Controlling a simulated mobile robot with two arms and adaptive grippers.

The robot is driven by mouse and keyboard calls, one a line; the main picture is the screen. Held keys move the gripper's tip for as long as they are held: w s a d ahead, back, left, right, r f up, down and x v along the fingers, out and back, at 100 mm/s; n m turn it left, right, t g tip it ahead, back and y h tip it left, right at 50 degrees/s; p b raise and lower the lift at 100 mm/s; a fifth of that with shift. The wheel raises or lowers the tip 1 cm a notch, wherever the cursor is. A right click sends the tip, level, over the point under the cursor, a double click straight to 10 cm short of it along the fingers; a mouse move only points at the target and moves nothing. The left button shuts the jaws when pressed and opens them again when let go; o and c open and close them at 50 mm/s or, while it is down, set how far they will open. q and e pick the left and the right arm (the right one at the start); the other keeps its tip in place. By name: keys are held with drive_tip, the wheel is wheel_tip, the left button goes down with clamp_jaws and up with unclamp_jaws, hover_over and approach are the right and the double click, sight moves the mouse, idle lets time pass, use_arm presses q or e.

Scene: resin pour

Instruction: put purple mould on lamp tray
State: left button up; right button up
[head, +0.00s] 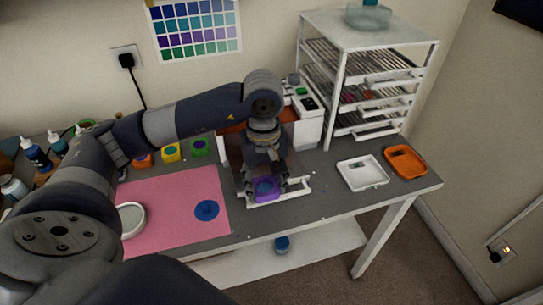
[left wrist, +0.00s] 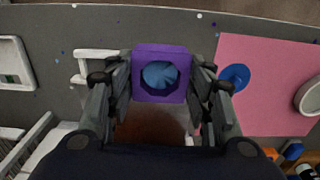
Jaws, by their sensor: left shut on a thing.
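The purple mould (head: 264,189) has a blue fill in its hollow. My left gripper (head: 262,178) is shut on it, and in the left wrist view the mould (left wrist: 161,88) sits upright between the two fingers of the gripper (left wrist: 160,92). The mould is over the front part of the white-edged lamp tray (head: 296,190), which sticks out in front of the white lamp housing (head: 307,126). In the left wrist view the tray's white front edge (left wrist: 82,68) shows left of the mould. I cannot tell whether the mould touches the tray. My right gripper is out of view.
A pink mat (head: 165,200) with a blue blob (head: 206,210) and a round white dish (head: 131,219) lies left of the tray. A white scale (head: 362,173), an orange dish (head: 405,162) and a rack (head: 340,85) are right.

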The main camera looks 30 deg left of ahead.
use_arm(q)
drive_tip(key=p, duration=0.3)
hover_over(267, 168)
drive_tip(key=s, duration=0.1)
drive_tip(key=shift+s+d+f, duration=0.2)
drive_tip(key=shift+d+f, duration=0.1)
drive_tip(key=shift+d, duration=0.15)
drive_tip(key=shift+w+a+f+p, duration=0.15)
drive_tip(key=shift+w+a+p, duration=0.3)
drive_tip(key=shift+w, duration=0.25)
wheel_tip(267, 168, down, 3)
drive_tip(key=shift+r+p, duration=0.1)
drive_tip(key=shift+p, duration=1)
drive_tip(key=shift+f, duration=0.35)
drive_tip(key=shift+w+a+f, duration=0.1)
drive_tip(key=shift+f, duration=0.1)
drive_tip(key=o, duration=1.1)
drive_tip(key=shift+c, duration=0.2)
